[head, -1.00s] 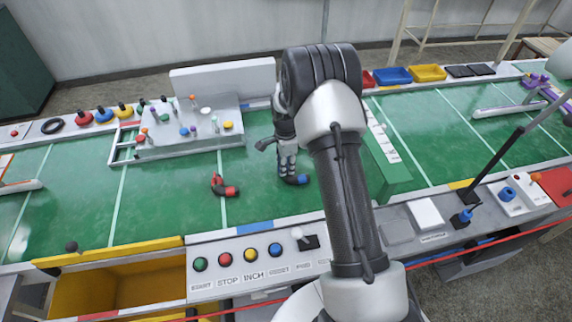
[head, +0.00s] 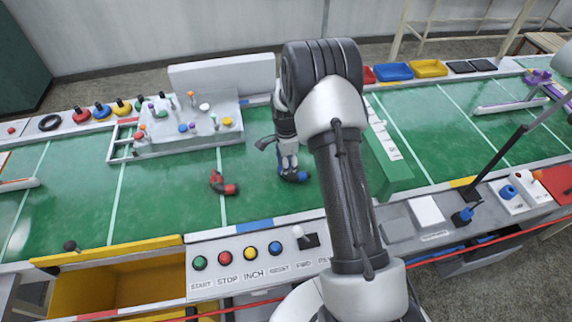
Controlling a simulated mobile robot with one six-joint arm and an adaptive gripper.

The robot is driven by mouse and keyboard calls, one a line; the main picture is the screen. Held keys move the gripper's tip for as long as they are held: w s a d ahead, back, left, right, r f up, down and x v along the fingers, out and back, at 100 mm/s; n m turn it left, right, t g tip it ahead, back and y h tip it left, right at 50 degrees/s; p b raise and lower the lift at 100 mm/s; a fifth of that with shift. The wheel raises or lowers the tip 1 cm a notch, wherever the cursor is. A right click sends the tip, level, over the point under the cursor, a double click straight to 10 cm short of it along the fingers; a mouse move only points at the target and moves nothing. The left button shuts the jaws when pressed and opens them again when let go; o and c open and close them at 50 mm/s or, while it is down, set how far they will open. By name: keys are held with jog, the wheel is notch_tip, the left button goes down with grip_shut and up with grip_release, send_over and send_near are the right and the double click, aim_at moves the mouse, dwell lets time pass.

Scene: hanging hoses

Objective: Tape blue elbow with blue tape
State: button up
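The blue elbow (head: 298,176) lies on the green belt, directly below my gripper (head: 289,168). My gripper points down, and its fingers overlap the elbow in this view. Whether they are closed on it or only around it is too small to tell. A blue round piece with a black top (head: 102,111) stands in the row at the back left. A blue piece on a black base (head: 465,216) stands on the front ledge at right. I cannot tell which, if either, is the blue tape.
A red elbow (head: 224,184) lies left of my gripper. A grey rack with coloured pegs (head: 190,141) stands behind it. A green block (head: 385,165) stands right of my arm. A button panel (head: 240,262) and yellow bin (head: 135,285) are in front. The left belt is mostly clear.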

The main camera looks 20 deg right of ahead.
jog(key=r, duration=1.1)
jog(key=shift+w, duration=0.25)
jog(key=shift+r+p, duration=0.2)
jog(key=shift+p, duration=0.4)
jog(key=c, duration=0.3)
jog(key=r+p, duration=0.1)
jog(key=p, duration=0.2)
jog(key=shift+c, duration=1.3)
jog(key=p, duration=0.6)
jog(key=shift+a+r+p, duration=0.1)
jog(key=shift+r+p, duration=0.2)
jog(key=shift+p, duration=0.05)
jog(key=c, duration=0.5)
jog(key=shift+f+p, duration=0.3)
jog(key=shift+p, duration=0.1)
grip_shut()
jog(key=shift+f+b, duration=2)
jog(key=shift+f, duration=1.25)
jog(key=shift+f+b, duration=1.7)
jog(key=shift+f, duration=0.7)
